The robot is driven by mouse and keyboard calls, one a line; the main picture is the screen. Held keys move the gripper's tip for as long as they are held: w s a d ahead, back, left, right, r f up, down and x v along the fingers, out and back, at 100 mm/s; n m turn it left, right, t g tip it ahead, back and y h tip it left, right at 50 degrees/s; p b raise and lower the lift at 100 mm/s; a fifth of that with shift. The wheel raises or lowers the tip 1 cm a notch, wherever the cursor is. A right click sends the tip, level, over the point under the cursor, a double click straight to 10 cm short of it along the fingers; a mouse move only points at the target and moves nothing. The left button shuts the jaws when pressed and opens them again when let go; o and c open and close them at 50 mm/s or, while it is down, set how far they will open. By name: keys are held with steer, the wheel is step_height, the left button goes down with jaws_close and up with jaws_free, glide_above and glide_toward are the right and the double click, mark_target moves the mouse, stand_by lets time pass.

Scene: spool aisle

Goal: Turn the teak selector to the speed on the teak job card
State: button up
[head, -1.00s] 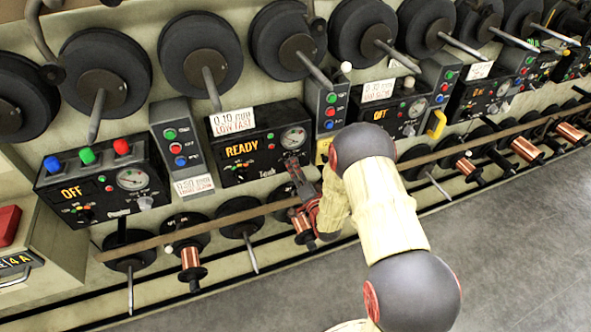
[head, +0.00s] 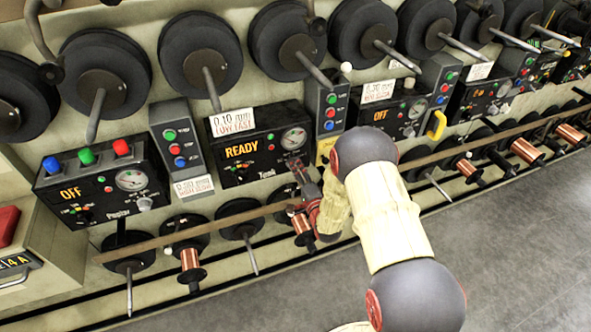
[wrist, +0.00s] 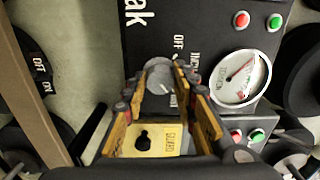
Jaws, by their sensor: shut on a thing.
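The teak control box (head: 262,170) is black with a lit READY display and a dial gauge. Its job card (head: 232,122) stands on top, with 0.10 mm in black and a red line that seems to read LOW/FAST. The teak selector (wrist: 160,76) is a round grey knob with a white mark pointing to the lower right in the wrist view. Labels OFF, INCH and a partly hidden word stand beside it. My gripper (wrist: 158,82) is shut on the selector, with a fingertip on each side. In the head view my gripper (head: 296,165) covers the knob.
A brown rail (head: 225,220) with copper spools runs below the boxes. Another control box (head: 105,180) reading OFF stands to the left. Grey floor (head: 520,250) is clear at right.

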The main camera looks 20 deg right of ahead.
steer(key=o, duration=1.1)
steer(key=shift+o, duration=0.2)
steer(key=s, duration=1.2)
